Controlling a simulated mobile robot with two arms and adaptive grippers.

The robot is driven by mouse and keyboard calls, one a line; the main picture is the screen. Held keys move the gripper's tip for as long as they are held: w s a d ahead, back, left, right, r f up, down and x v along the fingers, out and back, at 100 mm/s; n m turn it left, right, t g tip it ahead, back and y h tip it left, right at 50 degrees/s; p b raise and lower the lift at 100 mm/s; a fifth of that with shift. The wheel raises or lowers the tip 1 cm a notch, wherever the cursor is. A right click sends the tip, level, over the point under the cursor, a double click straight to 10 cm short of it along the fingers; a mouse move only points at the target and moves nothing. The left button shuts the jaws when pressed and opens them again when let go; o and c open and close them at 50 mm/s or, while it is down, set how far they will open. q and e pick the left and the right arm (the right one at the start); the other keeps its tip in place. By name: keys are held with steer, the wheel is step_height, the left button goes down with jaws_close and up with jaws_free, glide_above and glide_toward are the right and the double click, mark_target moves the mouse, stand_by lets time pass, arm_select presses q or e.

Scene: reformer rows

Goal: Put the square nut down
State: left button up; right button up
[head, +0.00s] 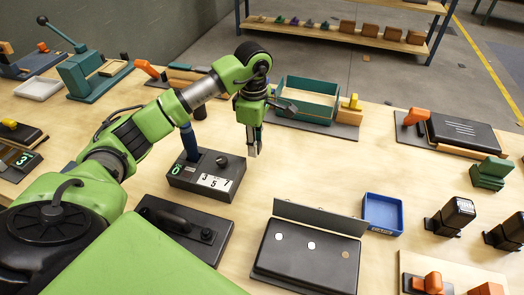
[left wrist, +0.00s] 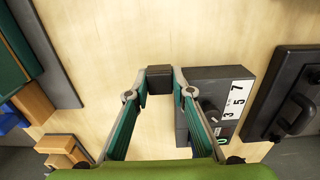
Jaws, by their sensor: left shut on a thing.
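My left gripper (head: 253,150) points down over the wooden bench, just right of the dark counter box with 3 5 7 on it (head: 208,176). In the left wrist view the gripper (left wrist: 156,88) is shut on a small dark block, the square nut (left wrist: 160,80), which sits between its fingertips. In the head view the fingers mostly hide the nut. I cannot tell whether it touches the bench. My right gripper is not in view.
A green-walled tray (head: 308,86) stands behind the gripper. A black case with a raised lid (head: 300,262) and a blue bin (head: 383,213) are in front to the right. Bare bench (head: 320,165) lies right of the gripper.

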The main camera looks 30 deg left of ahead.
mark_target(261, 163)
arm_select(q)
steer(key=shift+w+d+f, duration=0.35)
steer(key=shift+w+f, duration=0.05)
steer(key=shift+f, duration=0.25)
steer(key=f, duration=0.1)
steer(key=f+p, duration=0.1)
steer(key=f, duration=0.1)
steer(key=shift+w+d, duration=0.35)
steer(key=shift+f+p, duration=0.3)
steer(key=shift+f, duration=0.15)
steer(key=shift+a+f, duration=0.1)
steer(key=shift+f, duration=0.1)
steer(key=shift+f+b, duration=0.25)
steer(key=shift+b, duration=0.15)
steer(key=shift+s+f, duration=0.1)
steer(key=shift+f, duration=0.1)
steer(key=shift+s, duration=0.1)
